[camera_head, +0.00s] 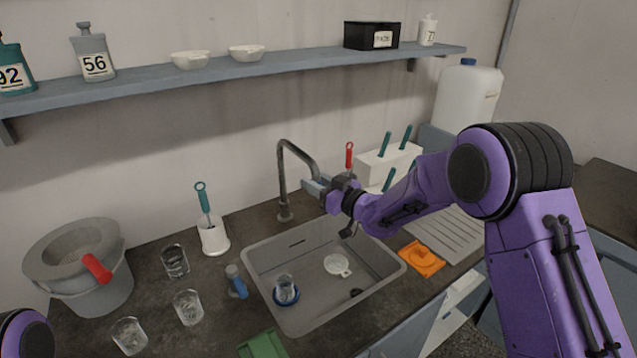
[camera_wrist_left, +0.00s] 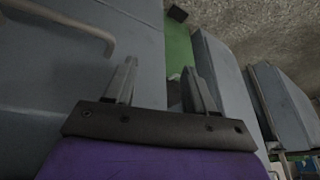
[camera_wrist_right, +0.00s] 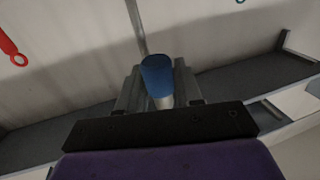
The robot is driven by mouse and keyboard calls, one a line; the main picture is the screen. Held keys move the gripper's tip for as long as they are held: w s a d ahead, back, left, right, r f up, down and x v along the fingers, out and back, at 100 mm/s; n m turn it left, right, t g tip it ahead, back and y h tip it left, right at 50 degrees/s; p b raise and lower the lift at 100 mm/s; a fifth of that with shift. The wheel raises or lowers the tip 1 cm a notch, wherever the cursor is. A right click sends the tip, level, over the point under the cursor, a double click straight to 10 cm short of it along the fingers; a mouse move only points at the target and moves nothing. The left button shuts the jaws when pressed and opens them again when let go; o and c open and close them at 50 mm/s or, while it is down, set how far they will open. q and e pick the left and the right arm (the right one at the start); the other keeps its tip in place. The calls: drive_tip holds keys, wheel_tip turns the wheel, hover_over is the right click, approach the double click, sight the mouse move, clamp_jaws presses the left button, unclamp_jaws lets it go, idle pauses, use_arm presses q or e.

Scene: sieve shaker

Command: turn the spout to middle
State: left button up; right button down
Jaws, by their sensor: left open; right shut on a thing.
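The spout (camera_head: 299,150) is a dark grey bent pipe rising behind the sink (camera_head: 262,290). It arches to the right, and its end is at my right gripper (camera_head: 317,187), above the back right part of the sink. In the right wrist view, a blue cylindrical end piece (camera_wrist_right: 157,75) sits between the fingers of my right gripper (camera_wrist_right: 158,92), with the pipe behind it. The gripper is shut on this spout end. My left gripper (camera_wrist_left: 160,88) shows in the left wrist view, open and empty; its fingers are out of the head view.
The sink holds a glass (camera_head: 286,289) and a white strainer (camera_head: 337,264). A brush in a white holder (camera_head: 213,236), a blue-grey bottle (camera_head: 236,282) and several glasses stand left of it. A grey bucket (camera_head: 98,290) is far left; an orange item (camera_head: 422,259) lies right.

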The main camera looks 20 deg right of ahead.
drive_tip(key=c, duration=0.9)
unclamp_jaws()
drive_tip(key=shift+a, duration=0.1)
drive_tip(key=shift+o, duration=0.2)
drive_tip(key=shift+s+d, duration=0.3)
drive_tip(key=shift+s, duration=0.05)
drive_tip(key=b+v, duration=0.3)
drive_tip(key=v, duration=0.6)
drive_tip(key=shift+s, duration=0.3)
drive_tip(key=shift+d+r, duration=0.1)
drive_tip(key=shift+d, duration=0.05)
